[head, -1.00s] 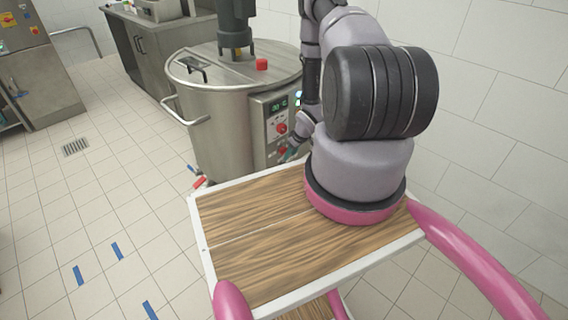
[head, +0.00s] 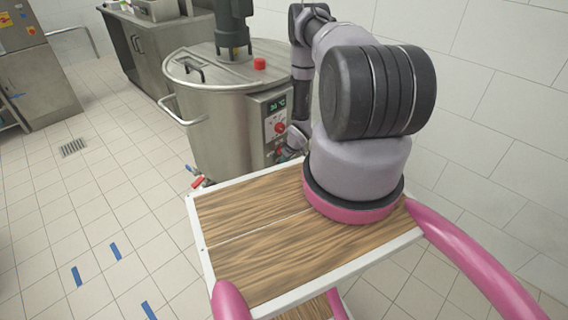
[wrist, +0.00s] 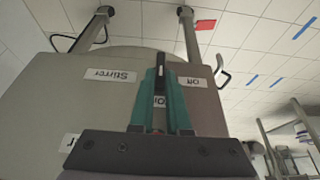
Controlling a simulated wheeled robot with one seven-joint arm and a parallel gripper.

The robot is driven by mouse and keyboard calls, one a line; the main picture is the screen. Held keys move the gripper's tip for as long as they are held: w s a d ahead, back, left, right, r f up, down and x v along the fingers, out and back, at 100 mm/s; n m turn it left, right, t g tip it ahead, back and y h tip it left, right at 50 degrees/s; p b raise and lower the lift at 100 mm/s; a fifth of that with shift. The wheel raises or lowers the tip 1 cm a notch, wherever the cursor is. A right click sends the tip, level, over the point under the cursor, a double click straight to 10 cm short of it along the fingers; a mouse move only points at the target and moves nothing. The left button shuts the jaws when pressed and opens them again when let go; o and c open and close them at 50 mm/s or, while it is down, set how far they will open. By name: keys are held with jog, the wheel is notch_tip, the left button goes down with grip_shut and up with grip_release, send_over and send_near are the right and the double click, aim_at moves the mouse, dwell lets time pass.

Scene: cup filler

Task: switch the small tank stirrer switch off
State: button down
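The tank (head: 222,130) is a round steel vessel with a lid. Its control panel (head: 268,125) faces my arm. A slim black switch lever (wrist: 161,66) lies between the tips of my gripper's teal fingers (wrist: 161,76). The fingers are close together with a narrow gap. Whether they touch the lever is unclear. In the head view, my arm hides most of the gripper.
A red button (head: 259,63) is on the tank lid, and a red knob (head: 280,127) is on the panel below a green display (head: 277,104). A steel handle (head: 182,112) sticks out on the left. A counter (head: 150,45) stands behind. Tiled floor (head: 90,215) is open at left.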

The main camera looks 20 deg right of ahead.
jog(key=shift+a, duration=0.15)
jog(key=shift+s+a+f+n+t+h, duration=0.2)
jog(key=shift+a+f+n+t+h, duration=0.65)
jog(key=shift+h, duration=1.45)
jog(key=shift+s+a+f+n+t+h, duration=0.1)
jog(key=shift+s+n+t+h, duration=0.25)
jog(key=shift+t+h, duration=1.5)
jog(key=shift+s+a+f+n+t+h, duration=0.1)
jog(key=shift+a+f+n+t+h, duration=0.45)
jog(key=shift+h, duration=2.2)
jog(key=shift+d+n+t, duration=0.15)
jog(key=shift+n+t, duration=0.1)
jog(key=c, duration=0.9)
grip_release()
jog(key=v, duration=1)
jog(key=shift+s+a, duration=0.2)
jog(key=shift+a, duration=0.1)
